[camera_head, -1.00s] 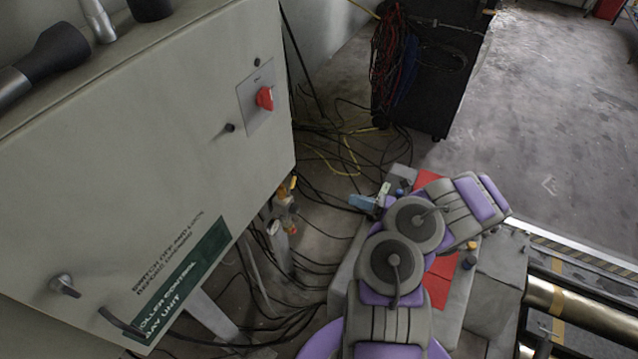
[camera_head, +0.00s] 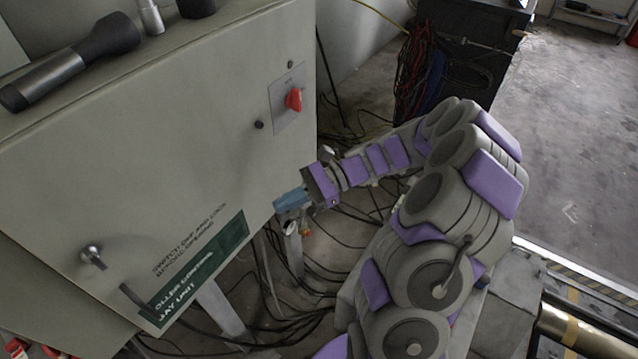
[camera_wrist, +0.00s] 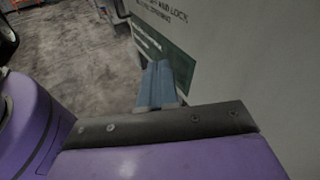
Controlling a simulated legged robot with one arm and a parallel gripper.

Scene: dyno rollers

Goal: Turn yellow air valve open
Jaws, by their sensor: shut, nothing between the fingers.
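My gripper (camera_head: 289,201) has blue fingers and is shut and empty beside the lower right edge of the grey control cabinet (camera_head: 170,130). In the wrist view the blue fingers (camera_wrist: 158,86) lie together, pointing away along the cabinet face. The yellow valve handle cannot be made out now; my gripper covers the area where yellow showed earlier. Part of the air fitting (camera_head: 291,228) shows just below the fingers. I cannot tell whether the fingers touch the valve.
A red rotary switch (camera_head: 294,99) sits on the cabinet's right side. A handled latch (camera_head: 92,256) sticks out at its lower left. Black cables (camera_head: 300,290) cover the floor below. A dark cart (camera_head: 470,75) with cables stands behind. Open floor (camera_head: 575,150) lies to the right.

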